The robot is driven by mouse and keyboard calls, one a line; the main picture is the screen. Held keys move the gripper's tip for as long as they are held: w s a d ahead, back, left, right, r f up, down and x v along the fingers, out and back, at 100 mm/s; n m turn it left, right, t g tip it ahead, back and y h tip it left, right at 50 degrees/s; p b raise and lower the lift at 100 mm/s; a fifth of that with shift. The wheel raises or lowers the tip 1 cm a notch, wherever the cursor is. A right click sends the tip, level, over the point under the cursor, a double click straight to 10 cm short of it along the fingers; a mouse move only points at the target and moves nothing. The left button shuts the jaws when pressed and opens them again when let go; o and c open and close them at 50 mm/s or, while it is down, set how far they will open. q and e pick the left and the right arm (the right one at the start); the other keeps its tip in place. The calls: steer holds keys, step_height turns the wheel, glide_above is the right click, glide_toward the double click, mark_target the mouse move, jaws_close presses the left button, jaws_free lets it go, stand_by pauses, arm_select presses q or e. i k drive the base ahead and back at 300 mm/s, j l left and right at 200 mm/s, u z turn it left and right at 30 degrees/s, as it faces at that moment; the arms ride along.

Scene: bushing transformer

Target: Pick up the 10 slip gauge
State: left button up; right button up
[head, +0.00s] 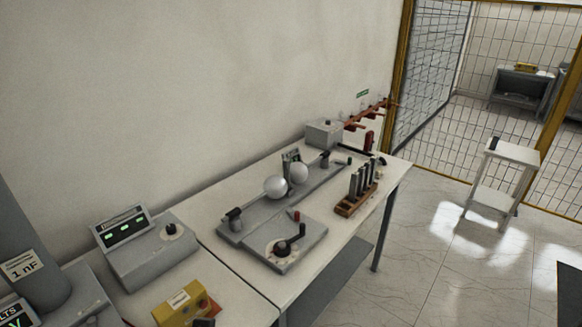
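A small wooden rack (347,209) stands near the right front edge of the white table, to the right of the sphere-gap apparatus. Several upright dark grey slip gauges (364,180) stand in it in a row. Their markings are too small to read, so I cannot tell which one is the 10 slip gauge. Neither of my grippers is in view.
Two light spheres (276,187) sit on a grey base (247,222) left of the rack. A grey control box (282,246) with a lever stands in front. A yellow box (187,303) is nearer. A white stand (514,153) is on the floor at right. Open floor lies right of the table.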

mark_target(286, 162)
steer(key=i+l+u, duration=0.2)
steer(key=u, duration=0.3)
steer(key=i+l+u, duration=0.1)
steer(key=l+u, duration=0.25)
steer(key=u, duration=0.15)
